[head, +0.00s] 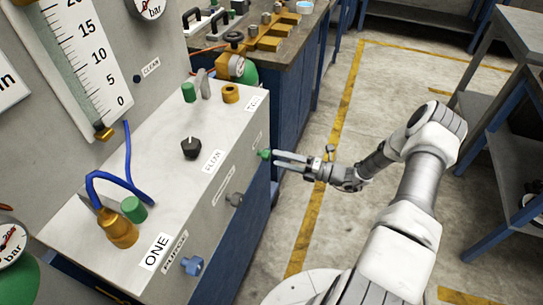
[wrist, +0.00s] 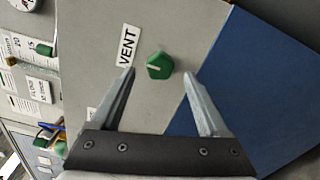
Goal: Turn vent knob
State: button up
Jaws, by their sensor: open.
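The vent knob (wrist: 159,65) is a small green knob with a pale line on top, on the grey panel beside a VENT label (wrist: 127,46). It also shows in the head view (head: 264,154), at the far end of the box's front face. My gripper (wrist: 160,74) is open and empty, its two fingers on either side of the knob in the wrist view. In the head view my gripper (head: 277,158) reaches in from the right, fingertips close to the knob. I cannot tell whether they touch it.
The grey box (head: 225,125) carries a black knob (head: 191,148), blue hose and brass fittings on top. Its front has a blue knob (head: 192,265) and a grey knob (head: 234,199). A workbench (head: 280,60) stands behind.

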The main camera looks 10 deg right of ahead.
jog(key=v, duration=1.3)
